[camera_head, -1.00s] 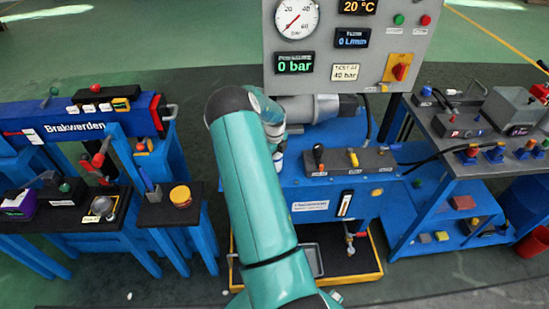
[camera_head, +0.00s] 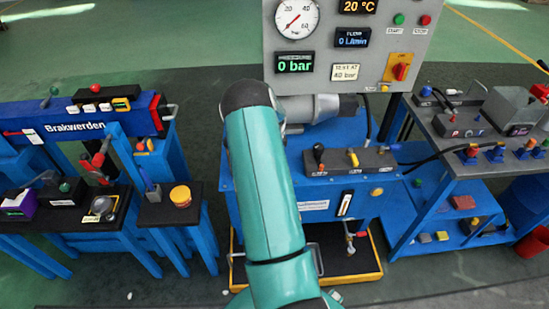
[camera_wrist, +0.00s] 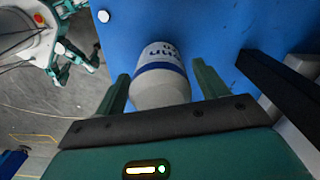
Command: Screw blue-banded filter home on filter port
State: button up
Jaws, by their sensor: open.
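The blue-banded filter (camera_wrist: 160,78), a pale grey canister with a blue band and dark lettering, shows in the wrist view against a blue surface (camera_wrist: 210,30). My gripper (camera_wrist: 160,88) is open, with one green finger on each side of the filter. A gap shows beside the right finger; I cannot tell whether the left finger touches. The filter port is not visible; the filter's far end meets the blue surface out of clear sight. In the head view my arm hides the gripper and the filter.
The blue power unit (camera_head: 335,190) stands in front of me, with a grey motor (camera_head: 318,107) and a gauge panel (camera_head: 345,45) above. A workbench (camera_head: 470,160) with hoses stands right, a blue stand (camera_head: 75,130) left. A dark bar (camera_wrist: 275,85) lies right of the gripper.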

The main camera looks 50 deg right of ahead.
jog(key=n, duration=0.8)
jog(key=shift+n, duration=0.3)
jog(key=n, duration=0.7)
jog(key=c, duration=1)
jog(key=shift+c, duration=0.4)
jog(key=m, duration=0.4)
jog(key=shift+m, duration=0.7)
